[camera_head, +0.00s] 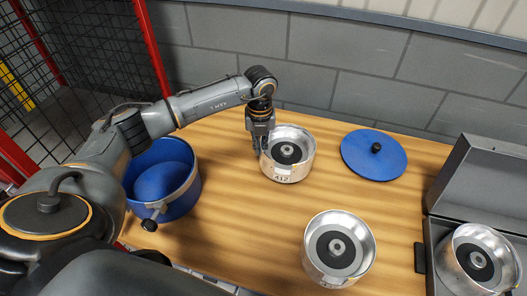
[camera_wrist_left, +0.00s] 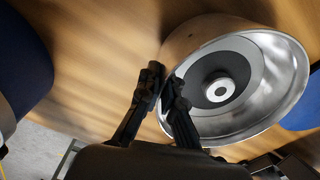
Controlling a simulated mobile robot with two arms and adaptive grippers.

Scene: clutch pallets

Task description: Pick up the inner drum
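A silver metal drum (camera_head: 287,153) with a dark ring and hub inside and a white label on its front stands upright on the wooden table. My left gripper (camera_head: 262,146) reaches down from above to its left rim. In the left wrist view the drum (camera_wrist_left: 270,108) fills the right half. There the fingertips of my left gripper (camera_wrist_left: 162,84) are close together at the near-left rim, one outside the wall and one over the inside, and look shut on the wall. The exact contact is partly hidden by the fingers. My right gripper is not in view.
A similar drum (camera_head: 338,249) stands at the front. Another drum (camera_head: 480,259) sits in an open grey case (camera_head: 487,180) at right. A blue lid (camera_head: 374,155) lies behind. A blue bucket (camera_head: 186,193) stands left under my arm. A grey wall closes the back.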

